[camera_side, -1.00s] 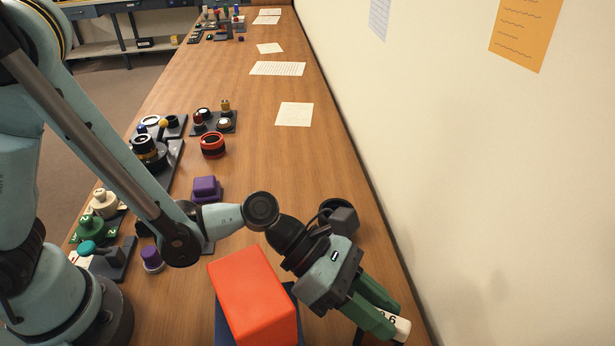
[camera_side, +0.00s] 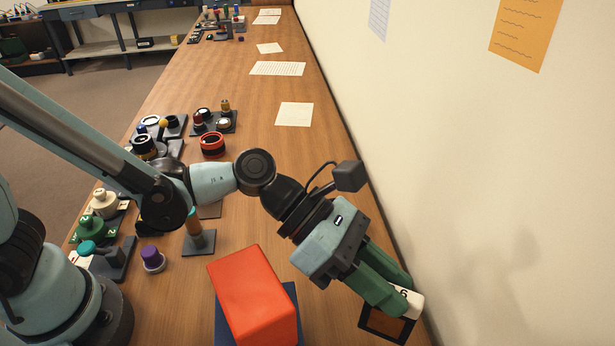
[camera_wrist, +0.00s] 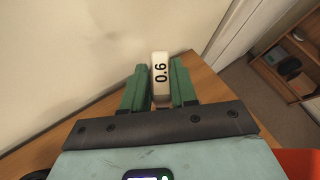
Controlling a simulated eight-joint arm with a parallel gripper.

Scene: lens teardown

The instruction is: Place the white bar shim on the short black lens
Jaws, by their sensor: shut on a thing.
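The white bar shim (camera_side: 411,302), marked with black figures, is between the green fingers of my gripper (camera_side: 398,293) at the lower right of the side view. In the wrist view the shim (camera_wrist: 160,74) stands upright between the fingertips of my gripper (camera_wrist: 158,84). My gripper is shut on it and holds it near the wall-side edge of the table, above a dark square frame. A black lens-like cylinder (camera_side: 142,146) is at the left, far from my gripper and partly hidden by my arm. I cannot tell surely whether it is the short black lens.
The dark square frame (camera_side: 371,331) lies below my fingers. A red-orange block (camera_side: 252,294) on a blue base stands left of my gripper. A post on a grey base (camera_side: 198,242), a purple knob (camera_side: 152,259) and a red-black ring (camera_side: 212,144) stand further left. The wall is close at right.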

